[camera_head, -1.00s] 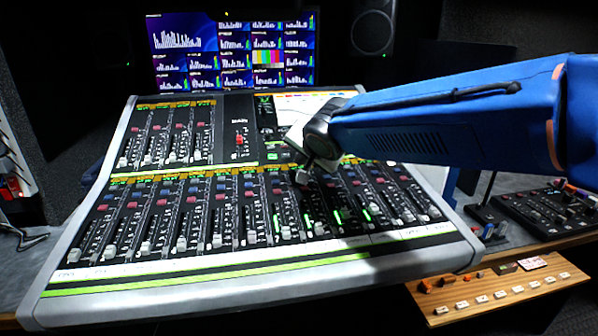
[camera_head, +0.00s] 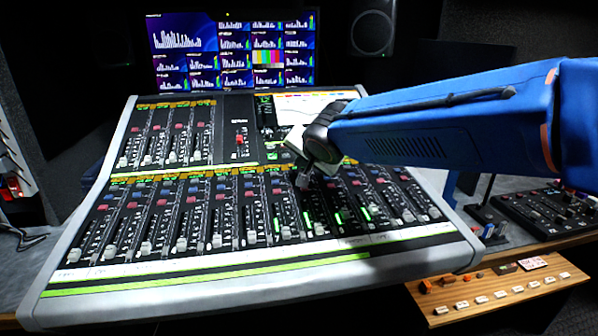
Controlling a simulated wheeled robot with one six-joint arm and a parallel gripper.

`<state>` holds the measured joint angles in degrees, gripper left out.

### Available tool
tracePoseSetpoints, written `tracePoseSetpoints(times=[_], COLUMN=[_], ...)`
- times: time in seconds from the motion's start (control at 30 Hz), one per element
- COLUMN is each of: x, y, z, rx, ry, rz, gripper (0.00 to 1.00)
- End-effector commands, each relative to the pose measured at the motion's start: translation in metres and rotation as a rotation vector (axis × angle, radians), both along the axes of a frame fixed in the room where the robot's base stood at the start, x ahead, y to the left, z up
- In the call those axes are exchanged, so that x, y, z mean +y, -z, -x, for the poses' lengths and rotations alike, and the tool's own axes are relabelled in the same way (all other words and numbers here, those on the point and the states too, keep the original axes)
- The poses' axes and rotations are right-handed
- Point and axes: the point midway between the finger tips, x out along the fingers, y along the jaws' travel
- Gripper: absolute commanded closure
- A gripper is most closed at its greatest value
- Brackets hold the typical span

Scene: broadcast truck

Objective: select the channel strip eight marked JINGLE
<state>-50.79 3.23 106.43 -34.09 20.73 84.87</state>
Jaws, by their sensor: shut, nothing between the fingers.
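The mixing console (camera_head: 250,283) fills the middle of the view, with a long row of channel strips across its lower bank. The strip labels are too small to read, so I cannot tell which strip is marked JINGLE. My gripper (camera_head: 303,181) is shut and empty, pointing down at the upper part of the lower bank, right of its middle. It hides the buttons directly behind it. I cannot tell whether its tips touch the panel. Faders with green lit meters (camera_head: 338,218) lie just below and right of it.
A multiview monitor (camera_head: 232,50) stands behind the console, with a speaker (camera_head: 373,32) to its right. A small control panel (camera_head: 550,212) sits on the desk at right. A wooden strip with white buttons (camera_head: 498,292) is at the lower right. My blue arm reaches in from the right.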

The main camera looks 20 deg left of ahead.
Motion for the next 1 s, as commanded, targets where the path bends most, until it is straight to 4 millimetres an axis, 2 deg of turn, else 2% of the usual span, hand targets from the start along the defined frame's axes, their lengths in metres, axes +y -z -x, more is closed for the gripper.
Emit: tracePoseSetpoints(times=[1.0], x=[0.0006], y=[0.0080], z=[-0.0009], rx=[0.000], ry=[0.000], rz=[0.000], gripper=[1.00])
